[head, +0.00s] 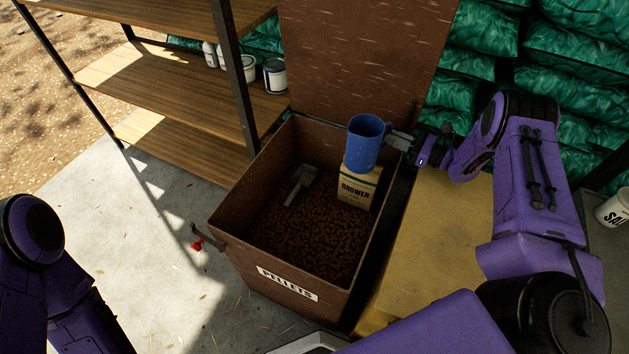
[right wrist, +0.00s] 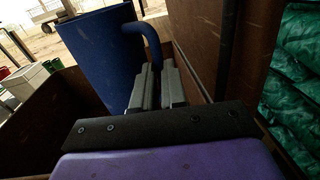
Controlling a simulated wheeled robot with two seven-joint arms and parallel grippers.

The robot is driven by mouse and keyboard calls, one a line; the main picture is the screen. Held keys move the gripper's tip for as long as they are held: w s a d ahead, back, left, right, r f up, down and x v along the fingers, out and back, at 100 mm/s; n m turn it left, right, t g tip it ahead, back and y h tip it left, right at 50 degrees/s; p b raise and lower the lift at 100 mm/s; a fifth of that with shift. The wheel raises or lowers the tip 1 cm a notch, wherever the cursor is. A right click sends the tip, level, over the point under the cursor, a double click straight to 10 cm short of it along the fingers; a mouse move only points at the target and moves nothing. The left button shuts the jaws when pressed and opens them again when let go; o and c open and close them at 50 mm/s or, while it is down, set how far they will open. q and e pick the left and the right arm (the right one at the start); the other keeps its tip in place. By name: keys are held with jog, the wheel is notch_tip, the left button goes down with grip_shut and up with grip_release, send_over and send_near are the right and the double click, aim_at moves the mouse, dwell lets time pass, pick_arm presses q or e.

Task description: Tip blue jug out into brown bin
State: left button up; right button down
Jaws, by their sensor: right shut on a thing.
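The blue jug (head: 365,144) is upright above the back right part of the open brown bin (head: 318,273). My right gripper (head: 401,140) comes from the right and is shut on the jug's handle. The right wrist view shows the jug (right wrist: 97,58) close up, with the handle between the gripper's fingers (right wrist: 157,85). The jug's contents cannot be seen. The bin holds brown pellets (head: 300,230), and its label reads PELLETS. My left arm shows at the lower left of the head view, but its gripper is out of view.
A scoop (head: 299,184) and a box marked GROWER (head: 356,190) are in the bin. The raised lid (head: 355,60) stands behind. Wooden shelves (head: 185,130) are at left, green sacks (head: 570,60) at the back right. A yellowish surface (head: 440,230) adjoins the bin's right side.

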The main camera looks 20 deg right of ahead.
aim_at(381, 130)
jog(key=shift+r, duration=0.1)
jog(key=shift+s+a+r+n+g+h+p, duration=0.1)
jog(key=shift+a+r+n+g+h+p, duration=0.6)
jog(key=shift+p, duration=1.4)
jog(key=shift+s+a+r+n+g+h+p, duration=0.1)
jog(key=shift+a+r+n+g+h+p, duration=0.15)
jog(key=shift+a+r+n+h+p, duration=1.05)
jog(key=shift+a+r+n+g+h+p, duration=0.4)
jog(key=shift+a+r+n+p, duration=0.65)
jog(key=shift+p, duration=1.85)
jog(key=shift+a+n+h+p, duration=0.35)
jog(key=shift+a+n, duration=0.2)
jog(key=shift+a, duration=0.15)
jog(key=shift+a+r+n+g+h+p, duration=0.2)
jog(key=shift+a+n+h, duration=0.35)
jog(key=shift+a, duration=0.2)
jog(key=shift+a+r+n+g+h+p, duration=0.2)
jog(key=shift+a+n+h, duration=0.3)
jog(key=shift+a, duration=0.2)
jog(key=shift+s+a, duration=0.1)
